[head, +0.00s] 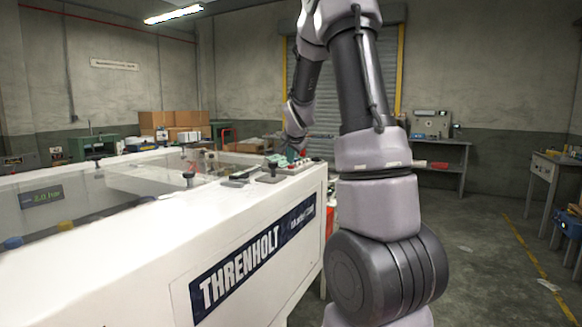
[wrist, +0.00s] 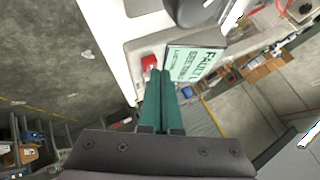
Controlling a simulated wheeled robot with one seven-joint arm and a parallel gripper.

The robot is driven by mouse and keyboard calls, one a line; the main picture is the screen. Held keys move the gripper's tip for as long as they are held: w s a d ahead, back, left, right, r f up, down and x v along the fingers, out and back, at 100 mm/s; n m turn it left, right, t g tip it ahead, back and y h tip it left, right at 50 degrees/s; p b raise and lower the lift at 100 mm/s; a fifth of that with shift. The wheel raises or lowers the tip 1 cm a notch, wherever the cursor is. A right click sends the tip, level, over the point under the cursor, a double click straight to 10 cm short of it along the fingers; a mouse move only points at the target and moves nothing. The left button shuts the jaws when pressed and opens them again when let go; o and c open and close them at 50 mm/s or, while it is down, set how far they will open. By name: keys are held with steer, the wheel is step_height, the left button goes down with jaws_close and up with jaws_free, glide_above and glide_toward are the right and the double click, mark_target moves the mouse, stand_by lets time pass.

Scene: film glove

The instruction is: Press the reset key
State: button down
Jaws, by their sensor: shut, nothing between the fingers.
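A red key (wrist: 149,62) shows on the white machine's control panel in the wrist view, partly covered by my fingertips; no label on it can be read. My gripper (wrist: 160,74) has teal fingers held together and empty, with the tips over the red key's edge. I cannot tell whether they touch it. In the head view my gripper (head: 282,160) is low over the panel at the machine's far right end, where the key is too small to make out.
The long white THRENHOLT machine (head: 250,225) fills the left. A black knob-like part (wrist: 192,10) stands near the display. Cardboard boxes (head: 175,122) and a bench (head: 440,142) stand at the back.

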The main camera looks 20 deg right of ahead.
steer(key=shift+f, duration=0.25)
steer(key=shift+r, duration=0.1)
stand_by(0.4)
steer(key=shift+r, duration=0.75)
steer(key=shift+r, duration=0.1)
steer(key=shift+r, duration=2.45)
